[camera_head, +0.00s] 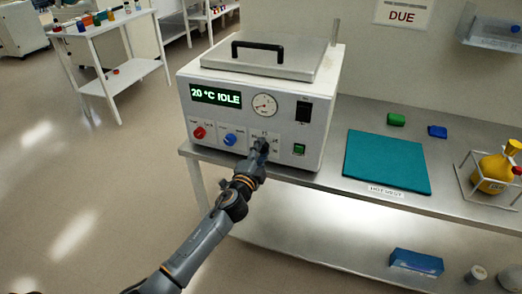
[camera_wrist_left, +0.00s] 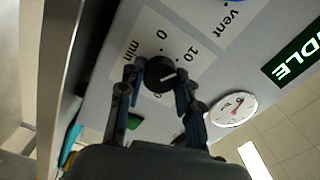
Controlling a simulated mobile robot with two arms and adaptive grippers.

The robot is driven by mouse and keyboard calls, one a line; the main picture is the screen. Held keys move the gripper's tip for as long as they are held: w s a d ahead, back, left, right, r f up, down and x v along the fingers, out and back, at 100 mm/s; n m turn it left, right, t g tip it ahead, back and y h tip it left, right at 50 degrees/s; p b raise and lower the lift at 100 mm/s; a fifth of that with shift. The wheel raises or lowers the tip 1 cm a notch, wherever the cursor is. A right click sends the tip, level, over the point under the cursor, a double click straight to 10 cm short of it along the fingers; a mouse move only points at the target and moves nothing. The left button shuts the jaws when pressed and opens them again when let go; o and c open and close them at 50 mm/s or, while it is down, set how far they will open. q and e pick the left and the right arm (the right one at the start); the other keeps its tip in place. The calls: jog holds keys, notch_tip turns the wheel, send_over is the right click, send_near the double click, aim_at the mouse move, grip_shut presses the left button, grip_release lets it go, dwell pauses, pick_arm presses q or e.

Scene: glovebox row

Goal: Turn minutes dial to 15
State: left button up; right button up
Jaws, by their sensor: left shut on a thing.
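The minutes dial (camera_wrist_left: 159,74) is a round black knob on a white "min" plate on the front of the white oven-like unit (camera_head: 228,122). In the wrist view, "0" and "10" show beside it, and other figures are hidden by the fingers. A short white mark shows on the knob's face; I cannot read its exact setting. My left gripper (camera_head: 261,147) reaches the panel from below and mostly hides the dial in the head view. In the wrist view, its two fingers (camera_wrist_left: 159,80) are closed on opposite sides of the dial. My right gripper is not in view.
The display (camera_head: 216,95) reads "20 °C IDLE". A red knob (camera_head: 199,133), a blue knob (camera_head: 230,139), a gauge (camera_head: 264,105), a black switch (camera_head: 303,111) and a green button (camera_head: 299,149) share the panel. A teal mat (camera_head: 387,160) lies on the bench to the right.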

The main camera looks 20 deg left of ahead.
pick_arm(q)
jog(key=m, duration=0.6)
jog(key=shift+m+p, duration=0.3)
jog(key=shift+p, duration=0.05)
jog(key=m+p, duration=0.1)
jog(key=m, duration=0.4)
jog(key=shift+f, duration=0.1)
jog(key=shift+m, duration=0.3)
jog(key=o, duration=1.1)
jog(key=shift+o, duration=0.2)
jog(key=s, duration=1.2)
jog(key=shift+a, duration=0.2)
